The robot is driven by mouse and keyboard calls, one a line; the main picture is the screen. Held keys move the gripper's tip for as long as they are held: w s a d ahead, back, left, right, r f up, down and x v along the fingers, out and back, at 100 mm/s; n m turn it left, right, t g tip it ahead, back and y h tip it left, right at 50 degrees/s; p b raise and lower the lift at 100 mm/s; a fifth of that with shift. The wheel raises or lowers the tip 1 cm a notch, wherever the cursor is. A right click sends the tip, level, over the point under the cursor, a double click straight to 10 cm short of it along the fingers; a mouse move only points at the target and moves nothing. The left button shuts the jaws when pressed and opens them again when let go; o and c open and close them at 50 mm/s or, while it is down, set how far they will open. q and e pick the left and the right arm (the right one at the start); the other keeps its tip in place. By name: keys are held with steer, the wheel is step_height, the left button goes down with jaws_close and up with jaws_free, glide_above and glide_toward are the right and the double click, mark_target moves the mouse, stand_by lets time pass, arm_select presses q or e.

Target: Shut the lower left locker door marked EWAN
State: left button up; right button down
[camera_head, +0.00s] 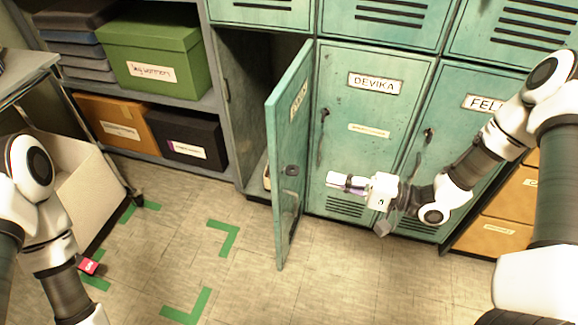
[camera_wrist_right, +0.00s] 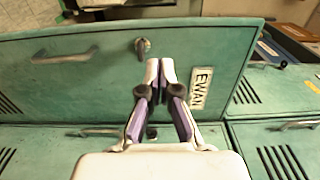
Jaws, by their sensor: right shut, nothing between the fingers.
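The green EWAN door (camera_head: 288,190) stands open, swung out from the locker (camera_head: 240,110) at the lower left of the row. Its hinged side is beside the DEVIKA door. In the right wrist view the door's outer face (camera_wrist_right: 90,90) fills the middle, with the EWAN label (camera_wrist_right: 201,88), a lock (camera_wrist_right: 142,46) and a handle (camera_wrist_right: 65,55). My right gripper (camera_head: 335,181) is shut and empty, right of the door, pointing at its outer face. Its fingertips (camera_wrist_right: 160,68) appear between lock and label; I cannot tell whether they touch. My left gripper is out of view.
The DEVIKA door (camera_head: 362,120) and the FELL-something door (camera_head: 470,130) are shut. Shelves on the left hold a green box (camera_head: 150,55), an orange box (camera_head: 115,120) and a black box (camera_head: 190,140). Green tape (camera_head: 225,235) marks the clear floor.

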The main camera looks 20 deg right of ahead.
mark_target(279, 166)
steer(key=b+x, duration=0.2)
steer(key=x, duration=0.8)
steer(key=shift+w+a+f+b, duration=0.1)
steer(key=shift+w+a+b, duration=0.15)
steer(key=shift+a+b, duration=0.05)
steer(key=shift+w, duration=0.1)
steer(key=shift+a, duration=0.15)
